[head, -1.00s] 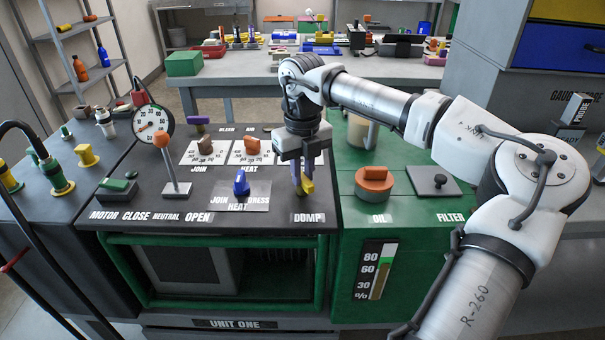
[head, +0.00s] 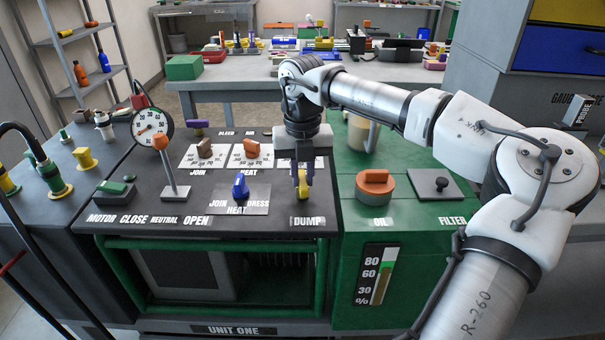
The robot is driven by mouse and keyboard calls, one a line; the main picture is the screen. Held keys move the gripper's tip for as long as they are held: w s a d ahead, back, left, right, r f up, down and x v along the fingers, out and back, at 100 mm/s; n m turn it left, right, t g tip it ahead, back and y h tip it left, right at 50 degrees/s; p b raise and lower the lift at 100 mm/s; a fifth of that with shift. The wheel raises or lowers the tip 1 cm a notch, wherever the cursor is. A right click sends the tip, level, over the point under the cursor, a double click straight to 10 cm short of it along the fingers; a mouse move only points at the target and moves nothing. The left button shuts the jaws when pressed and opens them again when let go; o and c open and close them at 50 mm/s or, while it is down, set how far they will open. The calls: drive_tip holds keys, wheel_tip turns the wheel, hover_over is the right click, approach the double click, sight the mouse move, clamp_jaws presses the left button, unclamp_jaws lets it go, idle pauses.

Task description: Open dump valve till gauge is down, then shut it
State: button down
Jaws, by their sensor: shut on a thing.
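The yellow dump valve handle (head: 303,187) stands above the DUMP label (head: 307,222) at the right front of the black panel. My gripper (head: 301,185) points down over it and is shut on the handle. The handle shows between and just below the fingers; its upper part is hidden. The round white gauge (head: 152,127) stands at the panel's back left, its dark needle too small to read exactly.
An orange-knobbed lever (head: 168,168), a blue knob (head: 240,186) and brown and orange dials sit left of my gripper. The green tank top with an orange OIL cap (head: 375,186) lies to the right.

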sight(303, 179)
drive_tip(key=c, duration=1.4)
unclamp_jaws()
drive_tip(key=shift+o, duration=0.2)
wheel_tip(303, 179, up, 14)
drive_tip(key=shift+p, duration=0.4)
drive_tip(key=shift+f, duration=0.1)
